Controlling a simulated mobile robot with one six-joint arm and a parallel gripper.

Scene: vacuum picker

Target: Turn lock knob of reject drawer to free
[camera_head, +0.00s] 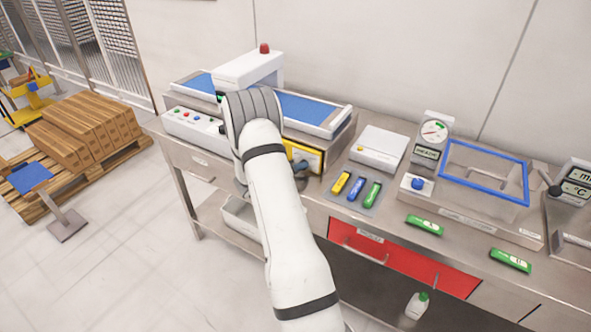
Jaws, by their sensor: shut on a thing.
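My arm reaches up from the bottom and bends at the belt machine, hiding most of my gripper. A dark grey part (300,168) of my arm's end shows right of the white link, against a yellow-framed panel (313,158) under the belt. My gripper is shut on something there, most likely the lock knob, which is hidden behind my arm. I cannot tell which way the knob points. A red-fronted drawer (443,279) with a bar handle and a label is below the bench top. I cannot read which drawer is the reject drawer.
The belt machine (313,110) has a red lamp on its arch. Yellow, blue and green packs (356,188) lie right of my arm. A dial gauge (434,131) and blue-framed box (485,173) stand farther right.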

